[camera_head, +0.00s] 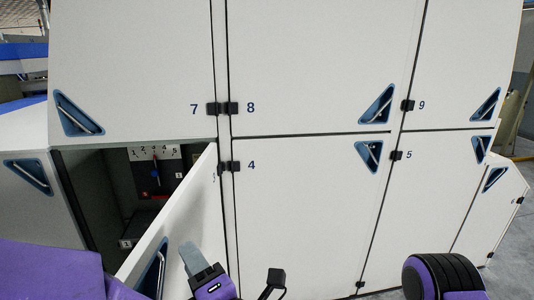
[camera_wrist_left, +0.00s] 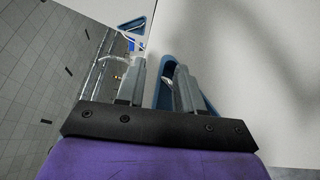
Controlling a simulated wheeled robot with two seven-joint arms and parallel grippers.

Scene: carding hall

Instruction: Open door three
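Door three (camera_head: 190,215) is the lower left door of the white cabinet, under door 7. It stands partly open, swung out toward me on hinges at its right edge. Its number is small and hard to read beside the hinge. Its blue triangular handle recess (camera_head: 151,272) is near the free edge, cut by the bottom of the head view. My left gripper (camera_head: 194,252) is in front of the door's outer face, right of the recess. In the left wrist view its fingers (camera_wrist_left: 158,78) are apart, with the blue recess (camera_wrist_left: 168,72) between and behind them. My right gripper is out of view.
Closed doors 4 (camera_head: 300,210), 5 (camera_head: 425,205), 8 (camera_head: 300,70) and 9 (camera_head: 455,70) lie to the right. Tiled floor (camera_wrist_left: 35,80) shows in the wrist view.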

